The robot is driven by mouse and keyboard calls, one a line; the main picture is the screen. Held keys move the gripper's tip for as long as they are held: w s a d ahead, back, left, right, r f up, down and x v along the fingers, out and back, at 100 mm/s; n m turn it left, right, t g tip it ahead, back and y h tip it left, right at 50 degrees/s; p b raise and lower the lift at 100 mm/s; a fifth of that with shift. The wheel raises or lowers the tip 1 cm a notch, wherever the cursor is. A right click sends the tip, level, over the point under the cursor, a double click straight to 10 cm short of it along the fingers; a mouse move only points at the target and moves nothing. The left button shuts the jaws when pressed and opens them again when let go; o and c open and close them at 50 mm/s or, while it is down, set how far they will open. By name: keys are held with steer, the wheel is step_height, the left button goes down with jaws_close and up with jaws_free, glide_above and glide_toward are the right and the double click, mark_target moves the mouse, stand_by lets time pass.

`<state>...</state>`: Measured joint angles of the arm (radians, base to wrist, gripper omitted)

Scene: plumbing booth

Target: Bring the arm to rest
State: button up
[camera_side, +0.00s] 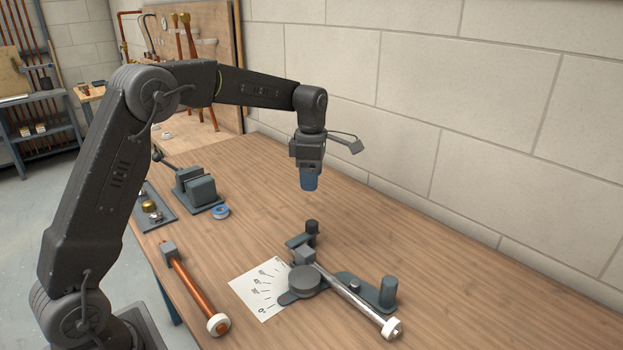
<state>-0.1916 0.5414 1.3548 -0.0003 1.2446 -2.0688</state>
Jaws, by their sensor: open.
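My gripper (309,183) hangs pointing down above the wooden bench (420,260), towards its back edge by the wall. The gap between the fingers is too small to make out from this side.
A vise (197,190), blue tape roll (220,212) and parts tray (150,208) sit further back. The bench's right side is clear.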

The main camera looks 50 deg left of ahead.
steer(key=s+d+r+m+t, duration=0.1)
steer(key=s+d+r+m, duration=0.2)
steer(key=s+r+m, duration=0.3)
steer(key=s+d+r+m+t, duration=0.2)
steer(key=s+d+r+m, duration=0.1)
steer(key=s+m, duration=0.5)
steer(key=s+d+f+m+t, duration=0.1)
steer(key=s+d+m, duration=0.1)
steer(key=s+m, duration=0.4)
steer(key=s+d+f+m+t, duration=0.1)
steer(key=s+f+m, duration=0.1)
steer(key=s+m, duration=0.4)
steer(key=s, duration=0.4)
steer(key=shift+d+t, duration=0.3)
steer(key=shift+d, duration=0.05)
